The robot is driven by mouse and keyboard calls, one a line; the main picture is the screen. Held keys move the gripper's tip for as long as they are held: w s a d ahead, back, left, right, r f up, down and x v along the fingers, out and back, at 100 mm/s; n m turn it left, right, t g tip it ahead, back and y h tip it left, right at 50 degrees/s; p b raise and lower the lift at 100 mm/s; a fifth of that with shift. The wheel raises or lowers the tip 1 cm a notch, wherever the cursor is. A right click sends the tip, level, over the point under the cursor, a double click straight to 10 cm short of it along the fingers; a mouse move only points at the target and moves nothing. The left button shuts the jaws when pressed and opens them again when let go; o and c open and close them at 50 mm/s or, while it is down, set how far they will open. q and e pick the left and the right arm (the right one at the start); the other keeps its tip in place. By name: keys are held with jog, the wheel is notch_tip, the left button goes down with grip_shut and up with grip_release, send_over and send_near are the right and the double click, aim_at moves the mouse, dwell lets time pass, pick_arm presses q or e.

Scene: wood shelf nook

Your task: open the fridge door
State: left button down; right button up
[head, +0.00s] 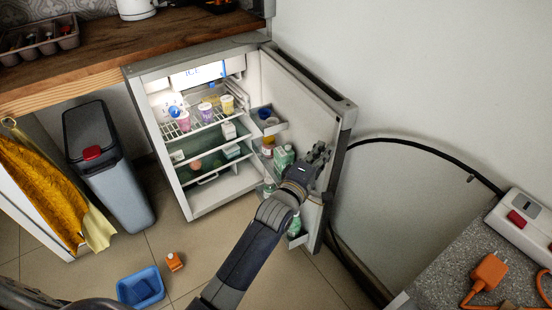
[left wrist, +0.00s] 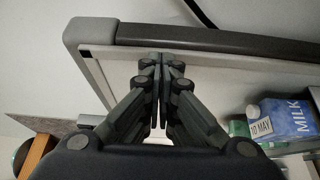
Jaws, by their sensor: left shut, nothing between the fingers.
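The small fridge (head: 190,188) stands under the wooden counter with its door (head: 300,95) swung wide open to the right, showing lit shelves inside. The door's grey edge also shows in the left wrist view (left wrist: 180,35). My left gripper (head: 322,152) is at the inner side of the door, near its outer edge, above the door shelves. Its fingers are shut together with nothing between them, as the left wrist view (left wrist: 162,65) shows. I cannot tell if it touches the door. My right gripper is not in view.
Cups (head: 205,112) stand on the top fridge rack; bottles and cartons (head: 284,157) fill the door shelves. A grey bin (head: 110,170) stands left of the fridge. A blue tub (head: 140,288) and an orange item (head: 174,261) lie on the floor. A black cable (head: 420,147) runs behind the door.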

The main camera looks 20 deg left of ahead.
pick_arm(q)
jog(key=shift+s+a, duration=0.15)
jog(key=shift+s, duration=0.35)
jog(key=v, duration=1.1)
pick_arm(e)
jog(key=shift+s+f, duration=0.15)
